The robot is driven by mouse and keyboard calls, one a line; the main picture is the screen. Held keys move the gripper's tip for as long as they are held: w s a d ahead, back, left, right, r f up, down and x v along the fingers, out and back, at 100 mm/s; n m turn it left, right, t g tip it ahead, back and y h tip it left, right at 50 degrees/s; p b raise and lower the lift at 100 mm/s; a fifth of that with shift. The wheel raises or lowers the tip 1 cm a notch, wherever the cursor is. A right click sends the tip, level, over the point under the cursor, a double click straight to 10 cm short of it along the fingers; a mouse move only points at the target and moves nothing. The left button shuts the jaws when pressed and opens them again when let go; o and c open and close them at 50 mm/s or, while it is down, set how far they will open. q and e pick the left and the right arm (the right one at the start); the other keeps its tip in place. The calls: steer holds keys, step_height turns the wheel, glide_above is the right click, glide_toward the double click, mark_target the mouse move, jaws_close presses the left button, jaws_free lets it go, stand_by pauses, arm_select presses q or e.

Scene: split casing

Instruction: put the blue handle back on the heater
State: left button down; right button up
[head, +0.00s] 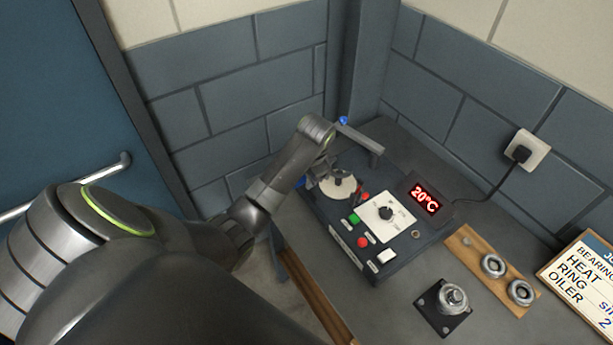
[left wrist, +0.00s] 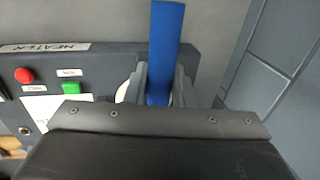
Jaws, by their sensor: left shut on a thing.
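The blue handle (left wrist: 167,45) is a long blue bar standing out from between the jaws of my left gripper (left wrist: 159,95) in the left wrist view. My left gripper is shut on it. In the head view my left gripper (head: 322,172) is low over the left side of the heater (head: 400,262), and the arm hides much of the handle. A small blue part (head: 343,120) shows behind the wrist; I cannot tell what it belongs to. The heater also shows in the left wrist view (left wrist: 100,58). Whether the handle touches the heater is hidden.
The heater carries a dial, red and green buttons and a red display (head: 425,198) reading 20°C. A wooden board with metal rings (head: 492,266), a dark block with a metal piece (head: 452,298) and a sign (head: 585,275) are at right. Walls stand close behind.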

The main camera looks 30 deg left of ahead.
stand_by(0.6)
arm_select(q)
steer(key=shift+f+b, duration=0.35)
steer(key=shift+f, duration=0.75)
steer(key=shift+f+b, duration=0.7)
steer(key=shift+f, duration=1.45)
steer(key=shift+f+p, duration=0.15)
steer(key=shift+p, duration=0.15)
steer(key=c, duration=1.1)
jaws_free()
steer(key=shift+c, duration=0.2)
steer(key=shift+f, duration=0.1)
